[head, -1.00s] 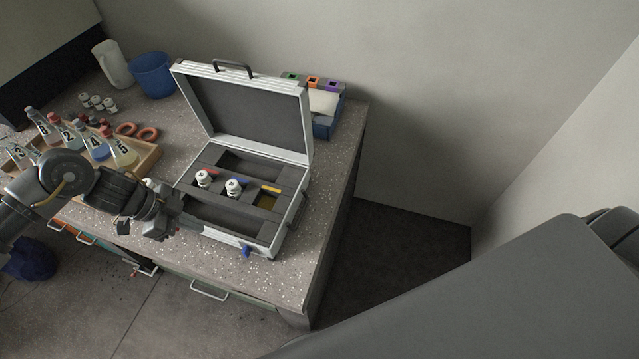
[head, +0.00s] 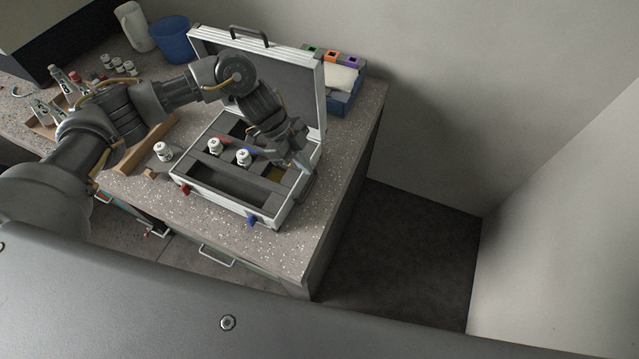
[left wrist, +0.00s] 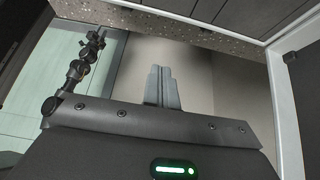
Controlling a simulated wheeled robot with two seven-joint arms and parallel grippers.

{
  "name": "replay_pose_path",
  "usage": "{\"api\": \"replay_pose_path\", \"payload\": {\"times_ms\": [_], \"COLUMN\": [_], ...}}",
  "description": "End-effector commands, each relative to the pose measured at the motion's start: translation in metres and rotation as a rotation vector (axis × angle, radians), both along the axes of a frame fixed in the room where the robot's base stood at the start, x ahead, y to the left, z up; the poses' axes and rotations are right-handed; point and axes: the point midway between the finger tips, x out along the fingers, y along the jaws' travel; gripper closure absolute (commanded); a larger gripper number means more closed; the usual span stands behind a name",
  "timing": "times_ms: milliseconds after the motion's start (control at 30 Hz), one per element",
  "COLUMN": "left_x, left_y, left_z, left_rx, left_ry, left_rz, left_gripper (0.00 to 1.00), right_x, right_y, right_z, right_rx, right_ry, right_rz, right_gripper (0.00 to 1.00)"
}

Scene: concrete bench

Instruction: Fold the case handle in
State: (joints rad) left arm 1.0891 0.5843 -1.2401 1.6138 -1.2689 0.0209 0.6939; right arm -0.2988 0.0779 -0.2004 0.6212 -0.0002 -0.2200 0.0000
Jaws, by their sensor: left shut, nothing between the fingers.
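The silver case (head: 225,201) stands open on the bench, its lid (head: 321,100) raised at the back. A dark handle (head: 249,34) stands up from the lid's top edge. My left arm reaches over the case from the left. My left gripper (head: 306,166) is at the case's right side wall, pointing down; its fingers are hard to make out there. In the left wrist view its fingers (left wrist: 163,87) are together and empty, with the case's pale edge (left wrist: 284,110) to their right. My right gripper is out of view.
Two white bottles (head: 243,157) stand in the case; another bottle (head: 163,151) stands on the bench to its left. A red latch (head: 186,188) and a blue latch (head: 253,219) are on the front. A blue box (head: 345,103) sits behind the lid. The bench (head: 300,245) ends at the right.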

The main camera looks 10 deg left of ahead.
Motion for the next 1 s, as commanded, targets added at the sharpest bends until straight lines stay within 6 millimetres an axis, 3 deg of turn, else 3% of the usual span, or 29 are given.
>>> {"api": "replay_pose_path", "payload": {"times_ms": [267,667,800,1000], "left_x": [-0.002,-0.012,-0.006,-0.003], "left_y": [-0.012,-0.053,-0.032,-0.017], "left_z": [-0.017,-0.085,-0.088,-0.093], "left_rx": [0.001,0.001,0.002,0.000], "left_ry": [0.003,0.003,0.000,0.001], "left_rz": [-0.003,-0.003,0.000,-0.003], "left_gripper": [1.00,1.00,1.00,1.00], "right_x": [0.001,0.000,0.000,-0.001], "right_y": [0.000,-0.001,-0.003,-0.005], "right_z": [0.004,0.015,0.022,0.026], "right_rx": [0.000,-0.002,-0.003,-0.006], "right_ry": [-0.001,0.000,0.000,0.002], "right_rz": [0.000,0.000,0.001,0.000], "right_gripper": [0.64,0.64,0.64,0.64]}}
